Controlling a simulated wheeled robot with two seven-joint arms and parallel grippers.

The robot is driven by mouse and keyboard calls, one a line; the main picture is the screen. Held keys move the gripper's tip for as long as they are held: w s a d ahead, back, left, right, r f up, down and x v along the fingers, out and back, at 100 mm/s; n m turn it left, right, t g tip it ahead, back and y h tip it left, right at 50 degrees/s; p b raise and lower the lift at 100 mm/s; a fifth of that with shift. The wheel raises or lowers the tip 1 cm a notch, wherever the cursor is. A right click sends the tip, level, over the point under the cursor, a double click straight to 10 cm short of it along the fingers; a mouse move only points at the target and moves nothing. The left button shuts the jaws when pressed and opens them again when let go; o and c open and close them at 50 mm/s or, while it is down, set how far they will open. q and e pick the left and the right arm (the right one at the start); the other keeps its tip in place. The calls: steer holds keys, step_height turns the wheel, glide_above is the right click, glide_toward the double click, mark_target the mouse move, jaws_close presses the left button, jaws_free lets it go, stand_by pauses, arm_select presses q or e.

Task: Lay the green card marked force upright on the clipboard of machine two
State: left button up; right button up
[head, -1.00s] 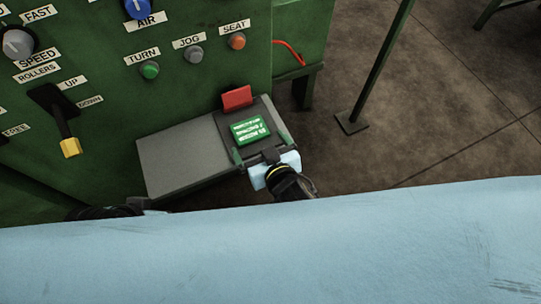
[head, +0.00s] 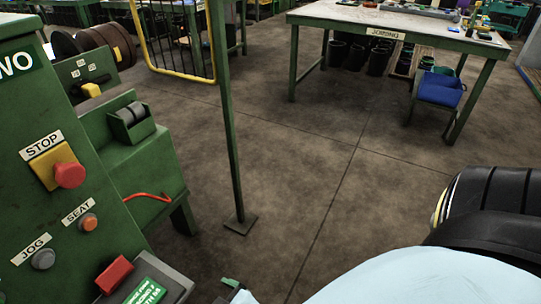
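A green card (head: 147,291) with white print lies at the bottom edge, on a dark board (head: 172,280) beside the machine. Most of the card is cut off and its wording cannot be fully read. A red block (head: 114,274) stands at the board's far left edge. A small green fingertip and a pale blue part of my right gripper (head: 232,285) show at the bottom edge, apart from the card and to its right. The rest of this gripper is out of frame, so its opening is hidden. My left gripper is out of view.
The green machine panel (head: 40,200) at left carries a red stop button (head: 69,174) and jog and seat buttons. A green post (head: 230,130) stands on the open floor. A joining table (head: 400,22) is at the back. My arm fills the lower right.

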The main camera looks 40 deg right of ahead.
steer(key=s+d+f+g+h, duration=0.1)
steer(key=s+d+f+g, duration=0.1)
steer(key=s+d+g, duration=0.5)
steer(key=s+d, duration=0.1)
steer(key=d, duration=0.5)
steer(key=shift+s+f+h, duration=0.3)
steer(key=shift+f+h, duration=0.1)
steer(key=shift+d+g+p, duration=0.1)
steer(key=shift+g+p, duration=0.2)
steer(key=shift+p, duration=0.3)
